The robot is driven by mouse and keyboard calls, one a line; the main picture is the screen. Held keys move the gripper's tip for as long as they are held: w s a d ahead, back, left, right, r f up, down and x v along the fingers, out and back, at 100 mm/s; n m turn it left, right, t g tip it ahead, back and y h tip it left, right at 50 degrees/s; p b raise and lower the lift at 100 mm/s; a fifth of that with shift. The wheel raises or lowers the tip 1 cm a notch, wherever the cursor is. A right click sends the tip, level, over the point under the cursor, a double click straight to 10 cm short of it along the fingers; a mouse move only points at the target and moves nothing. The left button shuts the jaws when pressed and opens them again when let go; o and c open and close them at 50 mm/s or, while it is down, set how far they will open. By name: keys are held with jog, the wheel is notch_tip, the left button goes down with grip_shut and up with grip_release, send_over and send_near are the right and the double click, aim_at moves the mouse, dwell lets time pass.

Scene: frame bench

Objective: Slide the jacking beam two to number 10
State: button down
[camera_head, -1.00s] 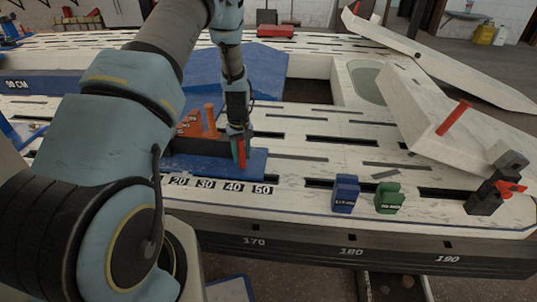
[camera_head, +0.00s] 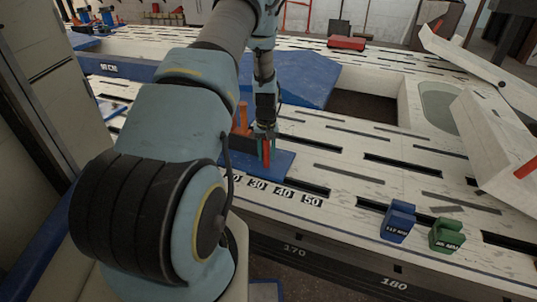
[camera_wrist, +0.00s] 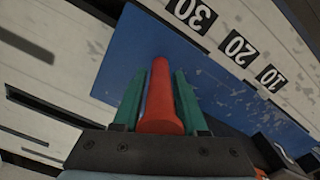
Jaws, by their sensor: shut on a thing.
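A flat blue plate (camera_head: 285,160), which I take for the jacking beam, lies on the white slotted bench (camera_head: 345,205), with a row of number labels (camera_head: 283,192) along its front. A red upright handle (camera_head: 266,153) stands over the plate and also shows in the wrist view (camera_wrist: 160,95). My gripper (camera_head: 264,157) has its green fingers shut on this handle. The plate's right end is near the 40 label. In the wrist view the 30, 20 and 10 labels line the blue plate's edge (camera_wrist: 215,95). My arm hides the plate's left part in the head view.
An orange piece (camera_head: 240,120) stands just left of my gripper, partly hidden. A blue block (camera_head: 398,221) and a green block (camera_head: 446,234) stand at the bench's front right. A blue beam marked 90 CM (camera_head: 115,68) lies at the back left. A bench opening (camera_head: 375,108) is behind right.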

jog(key=shift+w+a, duration=0.2)
jog(key=shift+a, duration=0.3)
jog(key=c, duration=0.8)
grip_release()
jog(key=shift+o, duration=1)
jog(key=shift+d, duration=0.1)
jog(key=shift+d, duration=0.1)
notch_tip(320, 180, up, 11)
jog(key=shift+f+p, duration=0.1)
jog(key=shift+p, duration=0.3)
